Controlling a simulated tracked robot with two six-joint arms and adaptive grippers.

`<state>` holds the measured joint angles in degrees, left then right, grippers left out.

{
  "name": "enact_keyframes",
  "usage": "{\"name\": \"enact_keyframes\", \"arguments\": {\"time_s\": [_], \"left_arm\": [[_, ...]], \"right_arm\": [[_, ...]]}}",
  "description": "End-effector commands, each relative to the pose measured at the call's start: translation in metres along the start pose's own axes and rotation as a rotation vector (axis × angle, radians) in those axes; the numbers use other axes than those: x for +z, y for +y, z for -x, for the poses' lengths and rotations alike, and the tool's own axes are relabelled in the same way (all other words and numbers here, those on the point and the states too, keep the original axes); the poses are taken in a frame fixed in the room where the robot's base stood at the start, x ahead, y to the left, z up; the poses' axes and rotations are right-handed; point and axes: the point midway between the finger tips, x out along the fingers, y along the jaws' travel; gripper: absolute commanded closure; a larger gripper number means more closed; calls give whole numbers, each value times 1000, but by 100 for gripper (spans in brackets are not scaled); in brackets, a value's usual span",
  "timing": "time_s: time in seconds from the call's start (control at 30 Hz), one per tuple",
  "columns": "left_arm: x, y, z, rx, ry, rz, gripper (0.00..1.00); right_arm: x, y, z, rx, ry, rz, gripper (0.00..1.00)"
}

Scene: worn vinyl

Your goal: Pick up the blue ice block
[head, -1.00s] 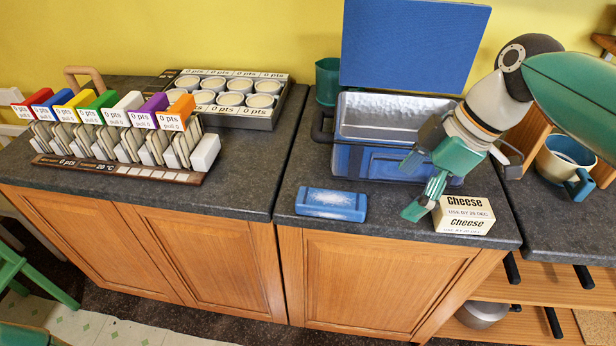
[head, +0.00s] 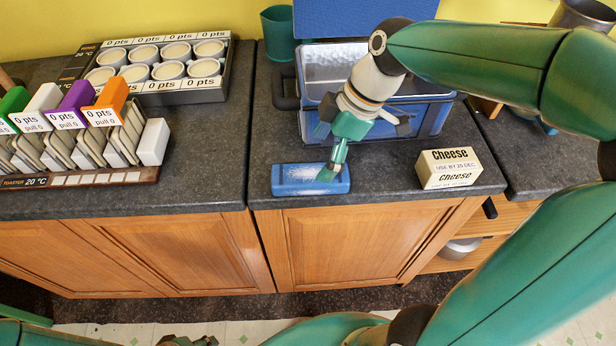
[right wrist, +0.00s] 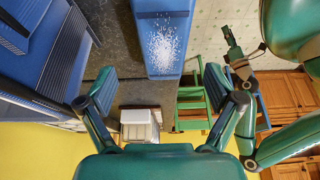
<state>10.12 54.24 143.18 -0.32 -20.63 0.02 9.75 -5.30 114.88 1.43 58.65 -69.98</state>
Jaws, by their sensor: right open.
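The blue ice block (head: 296,183), with a frosty white patch on top, lies flat on the dark counter near its front edge. My right gripper (head: 329,172) points down at the block's right end and overlaps it in the head view. In the right wrist view the fingers (right wrist: 157,84) are spread wide and empty. The block (right wrist: 162,62) lies ahead, between the lines of the two fingers, with free space on both sides. Whether the fingertips are level with it I cannot tell. Part of my left gripper (head: 188,341) shows at the bottom edge of the head view; its jaws are unclear.
A blue cool box (head: 428,116) with a raised lid stands behind the block. A cheese box (head: 449,169) stands to the right. A toaster rack (head: 80,175) and a tray of white pots (head: 190,95) are at left. The counter left of the cool box is partly clear.

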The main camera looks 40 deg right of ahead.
Motion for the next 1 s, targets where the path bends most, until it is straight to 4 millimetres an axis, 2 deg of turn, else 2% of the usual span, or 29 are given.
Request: {"name": "enact_keyframes", "arguments": {"time_s": [0.1,0.27,0.6,0.87,0.9,1.0], "left_arm": [[0,0,0,0,0,0,60],[0,0,1,0,0,0,60],[0,2,4,0,0,0,60],[0,2,4,0,0,0,60],[0,2,4,0,0,0,60],[0,2,4,0,0,0,60]], "right_arm": [[0,-1,-11,-1,0,0,8],[0,-1,-19,-1,0,0,8],[0,-4,-62,-3,-1,0,8],[0,-3,-66,1,1,0,8],[0,-3,-66,1,1,0,10],[0,-3,-66,1,1,0,27]]}}
